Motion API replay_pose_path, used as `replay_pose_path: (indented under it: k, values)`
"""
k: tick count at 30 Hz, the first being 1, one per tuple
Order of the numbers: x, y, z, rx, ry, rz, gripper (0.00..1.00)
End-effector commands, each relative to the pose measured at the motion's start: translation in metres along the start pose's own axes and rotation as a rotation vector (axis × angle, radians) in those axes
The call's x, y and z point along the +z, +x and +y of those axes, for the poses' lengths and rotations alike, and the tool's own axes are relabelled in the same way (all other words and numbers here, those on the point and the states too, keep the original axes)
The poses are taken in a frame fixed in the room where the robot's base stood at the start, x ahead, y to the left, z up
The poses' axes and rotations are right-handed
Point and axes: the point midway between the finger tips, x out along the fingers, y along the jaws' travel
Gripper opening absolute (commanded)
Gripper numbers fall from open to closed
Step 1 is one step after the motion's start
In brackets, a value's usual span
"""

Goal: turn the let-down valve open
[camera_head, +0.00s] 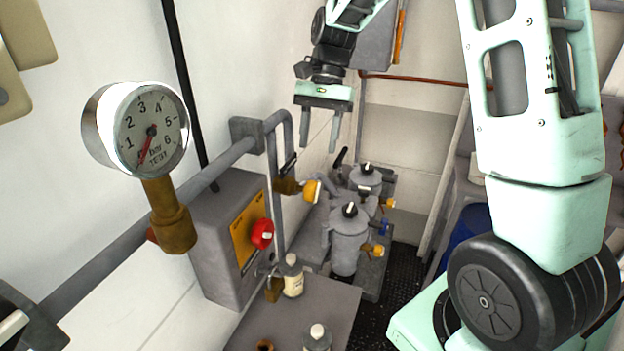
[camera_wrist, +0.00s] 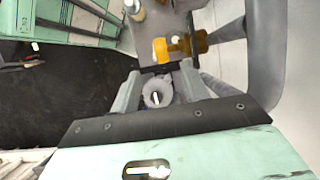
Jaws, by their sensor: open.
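My gripper (camera_head: 320,144) is open and empty, its fingers pointing down above the pipework. A brass valve (camera_head: 287,186) with a yellow knob (camera_head: 312,191) sits on the grey pipe below and left of the fingers. In the wrist view the yellow knob (camera_wrist: 160,51) and its brass body (camera_wrist: 192,43) lie just beyond the fingertips (camera_wrist: 160,70), apparently apart from them. A red knob (camera_head: 262,234) sits on a grey box (camera_head: 220,240) with a yellow plate. No readable label shows which is the let-down valve, and its open or shut position cannot be told.
A pressure gauge (camera_head: 150,130) stands on a brass stem at left, its red needle near the low end. Grey pots (camera_head: 348,238) with black knobs stand beyond the pipes. Bottles (camera_head: 292,276) stand on and beside a grey bench (camera_head: 285,312). Dark deck lies at right.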

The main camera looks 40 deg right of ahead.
Motion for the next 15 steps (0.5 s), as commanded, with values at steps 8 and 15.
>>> replay_pose_path:
  k: [8, 15]
  values:
    - [0.002, 0.056, 0.001, 0.005, 0.001, -0.005, 0.45]
    - [0.001, 0.091, 0.001, 0.002, 0.0, -0.002, 0.45]
